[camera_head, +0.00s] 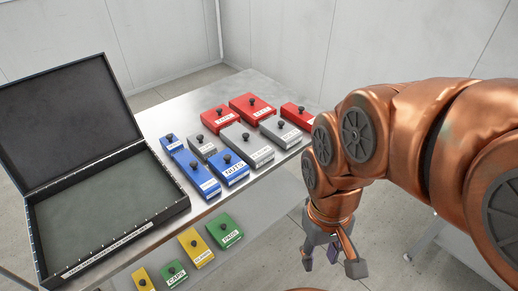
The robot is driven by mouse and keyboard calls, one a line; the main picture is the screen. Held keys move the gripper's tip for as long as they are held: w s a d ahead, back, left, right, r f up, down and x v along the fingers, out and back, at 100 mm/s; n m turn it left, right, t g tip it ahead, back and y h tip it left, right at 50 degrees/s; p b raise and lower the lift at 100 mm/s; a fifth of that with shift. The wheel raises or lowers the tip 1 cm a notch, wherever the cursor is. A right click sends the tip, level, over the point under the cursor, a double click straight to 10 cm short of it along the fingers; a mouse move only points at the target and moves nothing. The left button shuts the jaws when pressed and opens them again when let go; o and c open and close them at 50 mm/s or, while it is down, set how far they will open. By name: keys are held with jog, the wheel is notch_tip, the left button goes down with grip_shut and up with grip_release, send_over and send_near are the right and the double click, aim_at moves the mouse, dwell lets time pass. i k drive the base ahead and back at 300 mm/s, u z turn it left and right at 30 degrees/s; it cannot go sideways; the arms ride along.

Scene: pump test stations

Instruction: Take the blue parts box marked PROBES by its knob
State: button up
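Three blue parts boxes with dark knobs lie on the metal table. One is a small blue box (171,143) at the back left, one is a long blue box (193,174) in front of it, and one is a blue box marked NUTS (231,171) to its right. The labels on the small and the long box are too small to read, so I cannot tell which is marked PROBES. My gripper (333,263) hangs at the lower right, beyond the table's right edge, with its fingers spread and nothing between them. It is apart from all the boxes.
Red boxes (252,108) and grey boxes (247,145) stand behind and right of the blue ones. An open black case (100,215) fills the left.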

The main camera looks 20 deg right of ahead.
aim_at(200, 177)
jog(key=k, duration=0.5)
jog(key=z, duration=1.7)
jog(key=i, duration=1.05)
jog(key=u, duration=2.05)
